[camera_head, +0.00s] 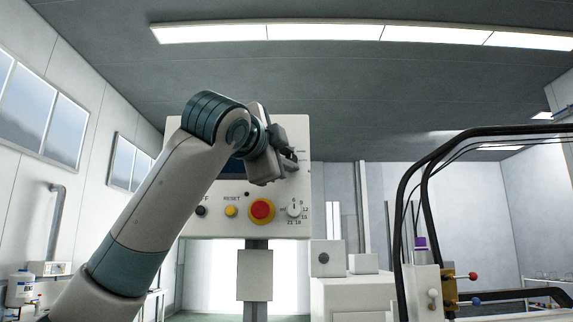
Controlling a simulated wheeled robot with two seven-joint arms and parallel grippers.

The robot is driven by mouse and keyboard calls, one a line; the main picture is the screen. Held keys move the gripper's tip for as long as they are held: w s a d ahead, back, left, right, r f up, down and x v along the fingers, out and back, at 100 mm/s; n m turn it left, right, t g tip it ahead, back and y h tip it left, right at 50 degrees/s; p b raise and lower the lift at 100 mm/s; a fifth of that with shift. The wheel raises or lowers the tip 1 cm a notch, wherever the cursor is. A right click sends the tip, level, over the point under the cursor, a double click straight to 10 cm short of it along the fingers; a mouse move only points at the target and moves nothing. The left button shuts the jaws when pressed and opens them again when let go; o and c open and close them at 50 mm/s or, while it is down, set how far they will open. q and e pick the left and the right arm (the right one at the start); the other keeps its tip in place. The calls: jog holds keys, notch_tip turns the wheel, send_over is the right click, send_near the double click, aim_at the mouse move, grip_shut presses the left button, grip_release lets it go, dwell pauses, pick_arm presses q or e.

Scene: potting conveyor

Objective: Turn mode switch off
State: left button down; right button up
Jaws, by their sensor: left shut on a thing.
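A white control panel (190,228) stands on a post in the middle. My left arm comes in from the left, and my left gripper (291,162) is at the panel's upper right part. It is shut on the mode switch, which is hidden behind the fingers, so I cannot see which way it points. My right gripper is out of view.
Below my gripper the panel has a black button (201,211), a yellow reset button (230,211), a red emergency button (261,209) and a white dial (294,211). Black cables (402,200) and a machine with brass fittings (449,285) stand at right.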

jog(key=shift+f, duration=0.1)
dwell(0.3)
pick_arm(q)
jog(key=c, duration=1.6)
grip_release()
jog(key=shift+o, duration=0.2)
jog(key=shift+s, duration=0.1)
